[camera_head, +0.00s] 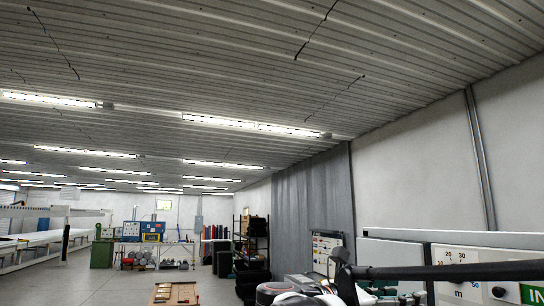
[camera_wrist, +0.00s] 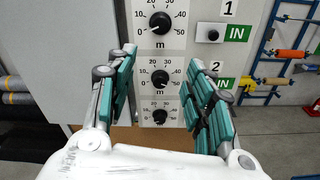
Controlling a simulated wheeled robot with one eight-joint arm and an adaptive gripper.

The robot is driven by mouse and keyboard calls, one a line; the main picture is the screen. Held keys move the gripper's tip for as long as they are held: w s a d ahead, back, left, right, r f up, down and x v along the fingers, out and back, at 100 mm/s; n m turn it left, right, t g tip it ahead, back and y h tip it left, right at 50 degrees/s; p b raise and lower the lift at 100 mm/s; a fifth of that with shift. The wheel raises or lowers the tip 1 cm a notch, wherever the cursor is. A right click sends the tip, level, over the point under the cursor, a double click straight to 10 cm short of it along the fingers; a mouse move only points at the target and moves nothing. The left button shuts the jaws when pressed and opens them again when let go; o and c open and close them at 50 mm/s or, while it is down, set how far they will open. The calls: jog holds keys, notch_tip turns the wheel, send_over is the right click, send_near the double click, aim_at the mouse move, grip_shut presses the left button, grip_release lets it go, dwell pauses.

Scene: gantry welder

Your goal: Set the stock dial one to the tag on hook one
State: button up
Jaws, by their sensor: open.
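A pale panel with a column of black dials fills the middle of the wrist view. The top dial (camera_wrist: 160,22), the middle dial (camera_wrist: 160,77) and the bottom dial (camera_wrist: 160,116) each have a scale in m. The top dial's mark seems to point low left, near 0. Which one is stock dial one is not readable. A plate marked 1 (camera_wrist: 229,9) has a black knob and a green IN sign (camera_wrist: 235,33) below it. No hook tag can be made out. My gripper (camera_wrist: 161,66) is open and empty, its teal-padded fingers either side of the lower dials, apart from them.
A second green IN sign (camera_wrist: 224,83) sits under a plate marked 2. A blue rack (camera_wrist: 268,60) with coloured rolls stands at the right. In the head view, part of the dial panel (camera_head: 480,265) shows at lower right, and a grey curtain (camera_head: 310,200) hangs mid-right.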

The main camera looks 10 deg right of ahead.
jog(key=w+d+r+p, duration=0.1)
jog(key=d+r+p, duration=0.1)
jog(key=d, duration=1.1)
jog(key=shift+w+d+p, duration=0.15)
jog(key=shift+d+p, duration=0.15)
jog(key=shift+p, duration=0.4)
jog(key=c, duration=1.1)
